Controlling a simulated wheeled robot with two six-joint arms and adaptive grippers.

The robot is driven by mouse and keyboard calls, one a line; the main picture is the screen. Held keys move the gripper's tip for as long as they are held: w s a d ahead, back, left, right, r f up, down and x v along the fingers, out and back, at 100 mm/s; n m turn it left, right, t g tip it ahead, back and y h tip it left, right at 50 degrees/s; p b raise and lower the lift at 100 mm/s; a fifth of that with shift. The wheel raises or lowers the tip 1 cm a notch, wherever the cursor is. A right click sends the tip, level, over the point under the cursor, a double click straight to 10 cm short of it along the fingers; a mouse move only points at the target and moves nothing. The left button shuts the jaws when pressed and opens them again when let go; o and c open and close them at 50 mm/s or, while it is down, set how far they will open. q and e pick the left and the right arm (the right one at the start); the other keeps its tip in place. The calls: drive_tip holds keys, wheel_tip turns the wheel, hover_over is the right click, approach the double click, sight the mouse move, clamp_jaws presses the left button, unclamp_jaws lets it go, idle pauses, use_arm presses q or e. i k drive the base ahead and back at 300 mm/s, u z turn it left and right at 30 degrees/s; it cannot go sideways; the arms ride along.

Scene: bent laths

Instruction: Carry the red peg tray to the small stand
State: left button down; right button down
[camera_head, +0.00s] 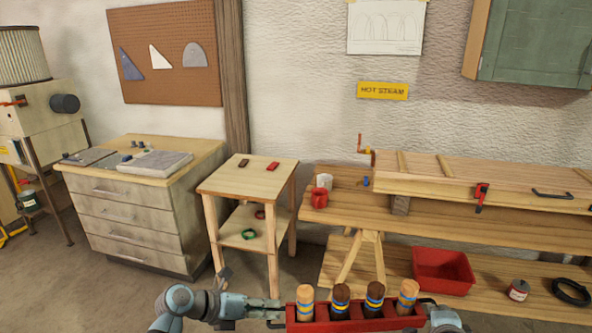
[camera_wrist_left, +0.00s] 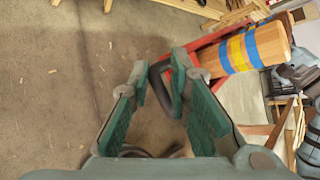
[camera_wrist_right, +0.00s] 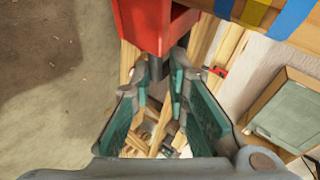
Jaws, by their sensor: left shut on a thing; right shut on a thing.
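The red peg tray (camera_head: 350,326) is held in front of me at the bottom of the head view, roughly level. Several wooden pegs with blue and yellow bands stand upright in it, some light and some dark. My left gripper (camera_head: 278,314) is shut on the tray's left handle; the dark handle (camera_wrist_left: 158,82) shows between its pads in the left wrist view. My right gripper (camera_head: 428,304) is shut on the right handle (camera_wrist_right: 155,68), below the tray's red end (camera_wrist_right: 145,22). The small stand (camera_head: 248,181) is a wooden two-shelf table ahead, left of the tray.
On the stand's top lie a dark block (camera_head: 243,162) and a red block (camera_head: 272,166). A green ring (camera_head: 249,234) lies on its lower shelf. A drawer cabinet (camera_head: 140,220) stands left, a long workbench (camera_head: 450,230) with mugs right. Floor shows before the stand.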

sight(245, 180)
drive_tip(key=u, duration=0.2)
drive_tip(key=i, duration=1.65)
drive_tip(key=u, duration=0.45)
drive_tip(key=i, duration=1.7)
drive_tip(key=u, duration=0.3)
